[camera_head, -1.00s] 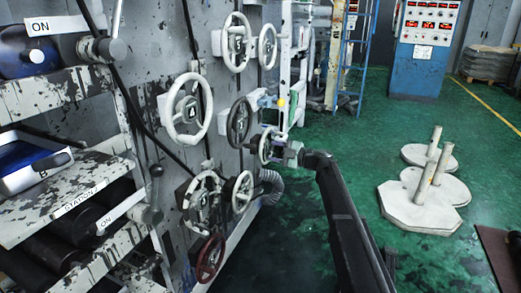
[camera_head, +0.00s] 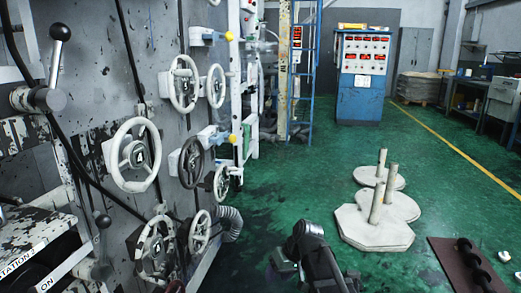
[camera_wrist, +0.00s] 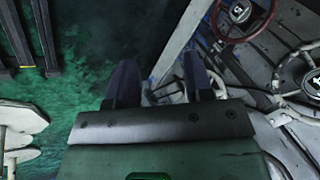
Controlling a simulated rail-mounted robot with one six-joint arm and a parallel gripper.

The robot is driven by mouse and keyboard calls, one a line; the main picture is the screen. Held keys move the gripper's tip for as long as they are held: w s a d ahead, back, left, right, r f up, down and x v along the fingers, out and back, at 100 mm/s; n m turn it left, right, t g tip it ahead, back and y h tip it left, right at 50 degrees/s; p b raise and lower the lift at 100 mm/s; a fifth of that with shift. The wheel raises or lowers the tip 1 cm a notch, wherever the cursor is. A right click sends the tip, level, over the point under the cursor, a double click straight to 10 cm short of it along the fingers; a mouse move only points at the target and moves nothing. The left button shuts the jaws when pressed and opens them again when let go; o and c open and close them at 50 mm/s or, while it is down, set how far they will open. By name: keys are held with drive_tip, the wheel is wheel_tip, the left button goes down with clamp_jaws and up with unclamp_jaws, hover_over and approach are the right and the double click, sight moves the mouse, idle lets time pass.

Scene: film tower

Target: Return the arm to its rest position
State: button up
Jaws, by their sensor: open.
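My gripper (camera_head: 283,264) shows at the lower middle of the head view, at the end of my dark arm. It is over the green floor, to the right of the machine and clear of its handwheels. In the wrist view its two dark fingers (camera_wrist: 160,82) stand apart, and I see nothing held between them. Part of my arm is cut off by the bottom edge of the head view.
The machine wall carries several handwheels, including a large white one (camera_head: 132,155); a red wheel (camera_wrist: 240,14) shows in the wrist view. White bases with posts (camera_head: 374,229) stand on the right. A blue control cabinet (camera_head: 361,97) is at the back. Green floor between is open.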

drive_tip(key=s+d+m+h+p, duration=0.1)
drive_tip(key=s+d+m+h, duration=0.4)
drive_tip(key=s+d, duration=0.9)
wheel_tip(320, 180, up, 38)
drive_tip(key=a+p, duration=0.2)
drive_tip(key=p, duration=3.6)
drive_tip(key=shift+s, duration=0.4)
